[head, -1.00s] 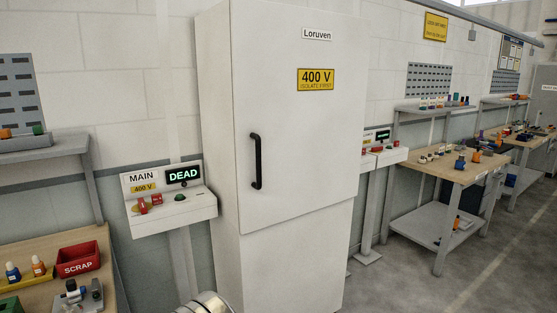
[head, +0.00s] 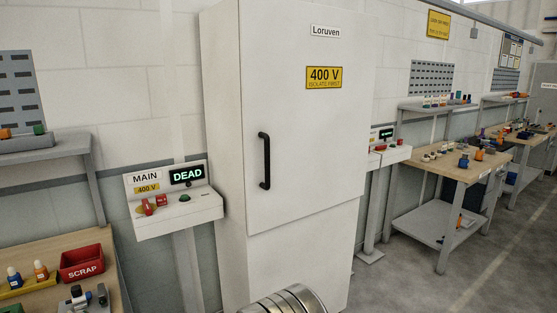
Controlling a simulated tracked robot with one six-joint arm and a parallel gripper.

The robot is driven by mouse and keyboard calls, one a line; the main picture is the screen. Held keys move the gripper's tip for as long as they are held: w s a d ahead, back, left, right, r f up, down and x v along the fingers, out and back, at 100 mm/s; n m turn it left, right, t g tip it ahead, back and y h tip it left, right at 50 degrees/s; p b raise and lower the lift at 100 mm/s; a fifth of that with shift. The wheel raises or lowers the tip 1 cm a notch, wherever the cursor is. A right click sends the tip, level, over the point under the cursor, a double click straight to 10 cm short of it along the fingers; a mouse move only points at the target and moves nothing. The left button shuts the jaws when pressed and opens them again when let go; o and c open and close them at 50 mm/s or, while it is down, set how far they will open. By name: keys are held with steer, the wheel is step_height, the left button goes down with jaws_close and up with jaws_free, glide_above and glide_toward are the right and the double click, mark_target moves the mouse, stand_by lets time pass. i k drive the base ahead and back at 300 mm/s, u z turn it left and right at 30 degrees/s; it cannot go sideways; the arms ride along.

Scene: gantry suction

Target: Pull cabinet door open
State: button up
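A tall white cabinet stands in the middle of the head view. Its upper door (head: 300,130) looks closed and carries a "Loruven" label and a yellow "400 V ISOLATE FIRST" plate (head: 323,77). A black vertical bar handle (head: 265,160) sits near the door's left edge, with nothing touching it. A rounded metallic part of my arm shows at the bottom edge, in front of the cabinet's lower part. My gripper is not in view.
Left of the cabinet, a control box (head: 175,199) reads "MAIN 400 V" and "DEAD", with a red switch. A workbench (head: 40,297) with a red SCRAP bin (head: 86,262) is at lower left. Benches (head: 455,168) line the right wall; the floor (head: 485,270) there is clear.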

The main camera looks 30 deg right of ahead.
mark_target(308, 68)
steer(key=u, duration=0.05)
steer(key=i, duration=1)
steer(key=z, duration=0.05)
